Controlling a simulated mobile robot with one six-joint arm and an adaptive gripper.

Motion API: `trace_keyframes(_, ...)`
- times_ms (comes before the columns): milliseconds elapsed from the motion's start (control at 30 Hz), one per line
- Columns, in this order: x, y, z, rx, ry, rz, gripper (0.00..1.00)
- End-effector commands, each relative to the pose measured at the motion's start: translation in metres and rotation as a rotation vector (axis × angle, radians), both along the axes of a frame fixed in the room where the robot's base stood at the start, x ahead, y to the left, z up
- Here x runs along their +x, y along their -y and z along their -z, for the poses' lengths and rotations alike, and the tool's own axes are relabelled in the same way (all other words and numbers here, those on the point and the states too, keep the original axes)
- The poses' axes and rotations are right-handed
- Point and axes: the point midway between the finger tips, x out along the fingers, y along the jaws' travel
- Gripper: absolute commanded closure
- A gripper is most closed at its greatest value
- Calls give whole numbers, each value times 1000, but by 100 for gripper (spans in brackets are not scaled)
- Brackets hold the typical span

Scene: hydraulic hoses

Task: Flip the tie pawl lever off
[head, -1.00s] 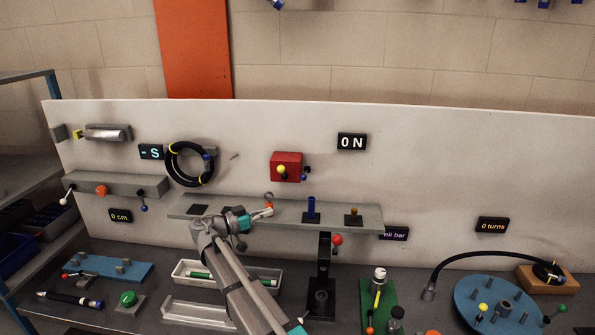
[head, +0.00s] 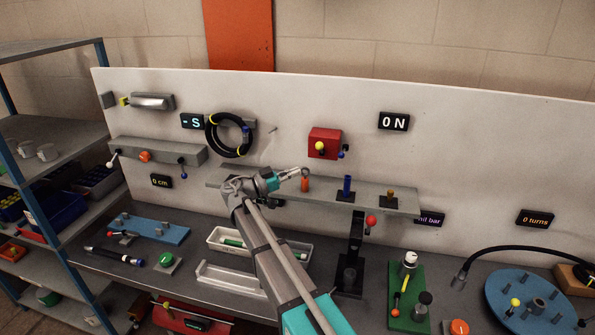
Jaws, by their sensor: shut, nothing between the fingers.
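I cannot tell for certain which part is the tie pawl lever. My gripper (head: 305,172) is shut and empty. It appears below and left of the red box, over the grey wall shelf (head: 365,194), with a small orange piece (head: 305,185) just under its tips. Whether it touches anything is too small to tell.
A blue post (head: 347,186) and a brown-topped peg (head: 390,196) stand on the shelf right of my gripper. A red-knobbed lever (head: 371,221) is below the shelf.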

Motion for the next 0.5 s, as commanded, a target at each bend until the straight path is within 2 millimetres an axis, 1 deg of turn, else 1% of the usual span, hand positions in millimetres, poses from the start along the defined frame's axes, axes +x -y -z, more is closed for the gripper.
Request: trace_keyframes(500,20,73,-16,0,0,3,100)
